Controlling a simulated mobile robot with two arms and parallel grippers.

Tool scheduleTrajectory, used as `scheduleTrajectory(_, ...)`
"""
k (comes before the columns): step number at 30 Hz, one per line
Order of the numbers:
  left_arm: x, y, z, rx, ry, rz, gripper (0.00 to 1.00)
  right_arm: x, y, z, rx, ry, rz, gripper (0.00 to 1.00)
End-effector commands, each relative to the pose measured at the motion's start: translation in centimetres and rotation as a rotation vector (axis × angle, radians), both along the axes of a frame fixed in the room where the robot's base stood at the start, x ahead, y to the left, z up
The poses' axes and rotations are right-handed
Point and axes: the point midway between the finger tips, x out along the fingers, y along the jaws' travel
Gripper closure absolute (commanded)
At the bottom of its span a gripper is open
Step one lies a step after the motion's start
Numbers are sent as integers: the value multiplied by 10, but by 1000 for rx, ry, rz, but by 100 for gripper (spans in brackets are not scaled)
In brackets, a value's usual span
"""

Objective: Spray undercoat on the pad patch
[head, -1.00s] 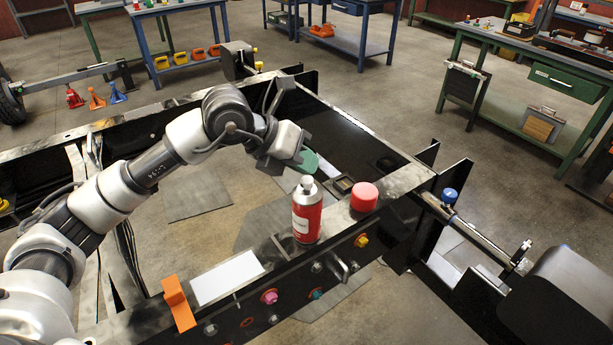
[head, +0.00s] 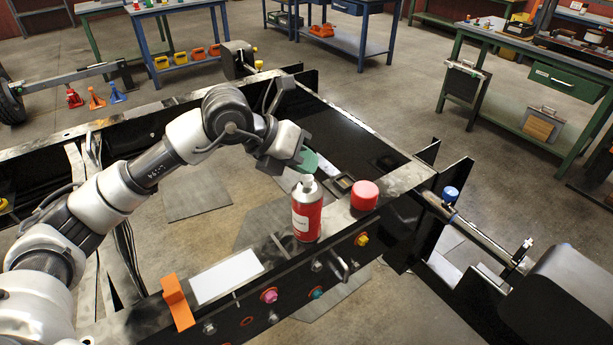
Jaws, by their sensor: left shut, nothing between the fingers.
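A red spray can (head: 307,214) with a grey top stands upright on the black chassis rail (head: 345,212). A red round cap (head: 364,195) sits on the rail just to its right. A white rectangular patch (head: 227,277) lies on the rail to the left of the can. My left gripper (head: 306,163) is just above and behind the can's top, with a green part at its tip. It is shut with nothing held, and the can stands apart from it. My right gripper is not in view.
An orange block (head: 178,302) sits on the rail left of the white patch. Coloured plugs line the rail's front face. A dark box-shaped part (head: 563,295) is at the lower right. Workbenches (head: 540,85) stand behind, with open floor between.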

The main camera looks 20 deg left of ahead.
Motion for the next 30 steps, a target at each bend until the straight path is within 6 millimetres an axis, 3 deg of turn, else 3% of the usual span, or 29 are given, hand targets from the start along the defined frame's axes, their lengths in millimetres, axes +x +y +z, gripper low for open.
scheduleTrajectory(17, 0, 0, -5, 0, 1, -1, 100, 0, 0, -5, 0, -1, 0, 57)
scheduleTrajectory(30, 0, 0, 6, 0, 1, -1, 100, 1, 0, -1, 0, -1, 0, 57)
